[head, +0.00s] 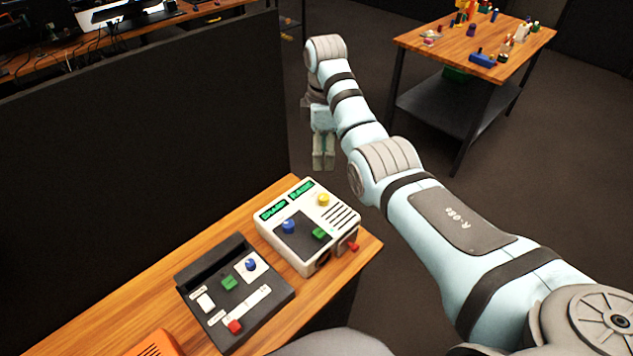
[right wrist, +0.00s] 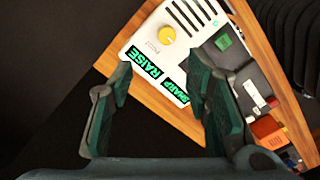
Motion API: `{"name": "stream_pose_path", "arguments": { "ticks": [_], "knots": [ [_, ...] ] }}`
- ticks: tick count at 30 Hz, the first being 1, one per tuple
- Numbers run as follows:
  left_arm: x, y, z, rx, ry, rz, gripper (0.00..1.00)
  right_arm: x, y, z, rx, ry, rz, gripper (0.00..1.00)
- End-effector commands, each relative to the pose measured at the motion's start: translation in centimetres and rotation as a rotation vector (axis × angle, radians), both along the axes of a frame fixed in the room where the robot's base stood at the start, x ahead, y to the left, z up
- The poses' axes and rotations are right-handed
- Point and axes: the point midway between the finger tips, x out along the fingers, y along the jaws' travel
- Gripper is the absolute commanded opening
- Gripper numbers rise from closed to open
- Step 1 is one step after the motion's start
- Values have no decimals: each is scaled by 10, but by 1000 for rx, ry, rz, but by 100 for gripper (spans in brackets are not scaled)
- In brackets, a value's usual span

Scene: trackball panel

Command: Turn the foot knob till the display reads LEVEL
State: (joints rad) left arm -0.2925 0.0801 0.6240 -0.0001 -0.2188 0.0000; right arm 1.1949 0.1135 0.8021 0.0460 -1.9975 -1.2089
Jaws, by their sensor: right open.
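The white trackball panel (head: 335,215) stands at the right end of the wooden table. Its yellow knob (head: 323,200) sits near the far right corner, with a small label beside it in the right wrist view that I cannot read surely; I take it as the foot knob. The green-lettered display (head: 301,191) beside it reads RAISE, also clear in the right wrist view (right wrist: 148,65). A second display (head: 272,210) appears to read SHARP. My right gripper (head: 323,167) is open and empty, beyond the panel's far edge and apart from the knob (right wrist: 167,34). My left gripper is out of view.
A dark partition (head: 150,160) rises behind the table.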

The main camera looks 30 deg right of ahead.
Motion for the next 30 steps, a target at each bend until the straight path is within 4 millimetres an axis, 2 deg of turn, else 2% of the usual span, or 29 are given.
{"name": "stream_pose_path", "arguments": {
  "ticks": [5, 10, 15, 19, 26, 30],
  "knots": [
    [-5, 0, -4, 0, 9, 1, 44, -1, 2, -38, 1, 6, 3, 44],
    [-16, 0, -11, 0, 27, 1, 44, -2, 2, -89, 0, 5, 3, 44],
    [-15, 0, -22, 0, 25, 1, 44, -2, 1, -128, 0, 3, 1, 44],
    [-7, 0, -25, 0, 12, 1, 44, -3, 0, -140, 0, 1, -1, 44],
    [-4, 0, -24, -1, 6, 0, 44, -3, 0, -141, 0, 1, -2, 44],
    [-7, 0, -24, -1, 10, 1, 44, -3, 0, -140, 0, 1, -2, 25]
  ]
}}
